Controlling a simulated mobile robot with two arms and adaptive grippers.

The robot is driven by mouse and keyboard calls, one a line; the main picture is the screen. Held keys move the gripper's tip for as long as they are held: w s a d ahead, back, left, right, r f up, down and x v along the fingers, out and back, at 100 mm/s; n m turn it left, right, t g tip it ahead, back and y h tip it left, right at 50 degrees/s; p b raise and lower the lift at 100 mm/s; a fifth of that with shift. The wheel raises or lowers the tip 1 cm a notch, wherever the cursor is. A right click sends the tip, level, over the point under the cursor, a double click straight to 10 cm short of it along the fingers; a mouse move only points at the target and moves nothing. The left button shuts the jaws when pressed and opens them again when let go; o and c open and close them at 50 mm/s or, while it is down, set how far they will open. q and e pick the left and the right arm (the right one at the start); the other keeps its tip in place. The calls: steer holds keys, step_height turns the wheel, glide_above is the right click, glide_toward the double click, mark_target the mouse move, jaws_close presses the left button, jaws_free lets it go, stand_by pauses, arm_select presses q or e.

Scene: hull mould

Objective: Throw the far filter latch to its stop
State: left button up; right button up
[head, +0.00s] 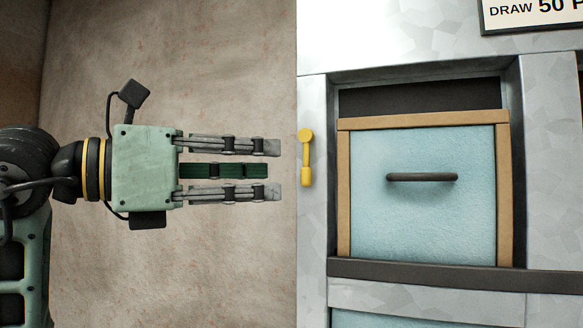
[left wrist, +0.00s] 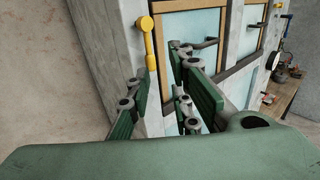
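A yellow latch (head: 305,157) is on the grey metal frame, left of the filter panel. Its round pivot is at the top and its arm hangs straight down to a block-shaped handle. It also shows in the left wrist view (left wrist: 149,42), beyond the fingers. The filter panel (head: 420,222) is pale blue with a tan border and a dark bar handle. My left gripper (head: 276,170) is left of the latch, its fingers pointing right. They are spread with nothing between them, and a visible gap separates the tips from the latch in the picture. My right gripper is not in view.
The metal frame (head: 312,260) has a dark ledge (head: 430,275) below the filter panel. A plain wall (head: 220,60) is behind my left arm. A workbench with tools (left wrist: 279,92) stands far right in the left wrist view.

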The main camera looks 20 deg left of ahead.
mark_target(302, 168)
arm_select(q)
steer(key=shift+n+y, duration=0.3)
steer(key=shift+y, duration=0.1)
steer(key=w+d+p, duration=0.1)
steer(key=w, duration=0.1)
steer(key=w+p, duration=0.1)
steer(key=w+d+p, duration=0.1)
steer(key=w, duration=0.1)
steer(key=shift+w+d+r, duration=0.3)
steer(key=shift+r, duration=0.05)
steer(key=shift+w+d+f+p, duration=0.1)
steer(key=shift+w+d+p, duration=0.2)
steer(key=shift+w, duration=0.1)
jaws_close()
